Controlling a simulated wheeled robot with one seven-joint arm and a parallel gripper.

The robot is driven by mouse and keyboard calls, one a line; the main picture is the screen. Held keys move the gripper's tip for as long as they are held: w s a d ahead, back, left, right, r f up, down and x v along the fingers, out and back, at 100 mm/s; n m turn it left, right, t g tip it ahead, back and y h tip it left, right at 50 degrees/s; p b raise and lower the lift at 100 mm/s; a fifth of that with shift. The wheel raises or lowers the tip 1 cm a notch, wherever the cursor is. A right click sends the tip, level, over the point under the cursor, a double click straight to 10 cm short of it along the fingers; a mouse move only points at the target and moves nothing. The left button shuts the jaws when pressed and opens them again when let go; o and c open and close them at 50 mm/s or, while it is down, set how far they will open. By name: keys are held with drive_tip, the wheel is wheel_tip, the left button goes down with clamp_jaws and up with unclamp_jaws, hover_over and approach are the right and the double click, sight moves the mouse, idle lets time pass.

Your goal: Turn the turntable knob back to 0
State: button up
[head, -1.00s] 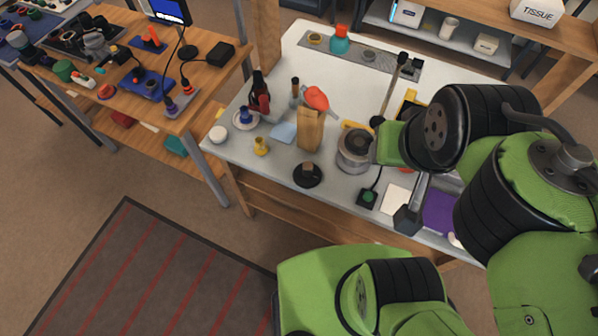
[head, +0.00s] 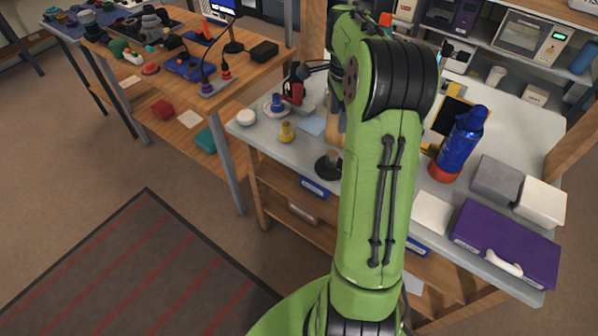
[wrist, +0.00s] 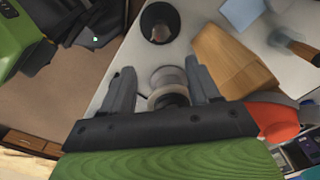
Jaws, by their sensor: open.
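In the wrist view, a round silver piece with a pale ring and dark centre (wrist: 169,84) lies between the two fingers of my gripper (wrist: 162,86). It looks like the turntable's knob, but I cannot read a mark or a 0 on it. The fingers stand apart on either side of it, and I cannot tell whether they touch it. In the head view my raised green arm hides the gripper and this piece. A black disc with an upright post (head: 328,165) stands at the bench's front edge; it also shows in the wrist view (wrist: 160,22).
A tan wooden block (wrist: 232,58) and a red-orange piece (wrist: 272,121) are close right of my gripper in the wrist view. A blue bottle (head: 461,140), grey block (head: 497,178) and purple case (head: 505,243) are on the bench's right. A yellow piece (head: 286,131) is front left.

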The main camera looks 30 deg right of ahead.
sight(334, 153)
wheel_tip(334, 153, down, 16)
drive_tip(key=b, duration=0.5)
drive_tip(key=shift+w+f, duration=0.15)
drive_tip(key=shift+f, duration=0.1)
drive_tip(key=c, duration=1)
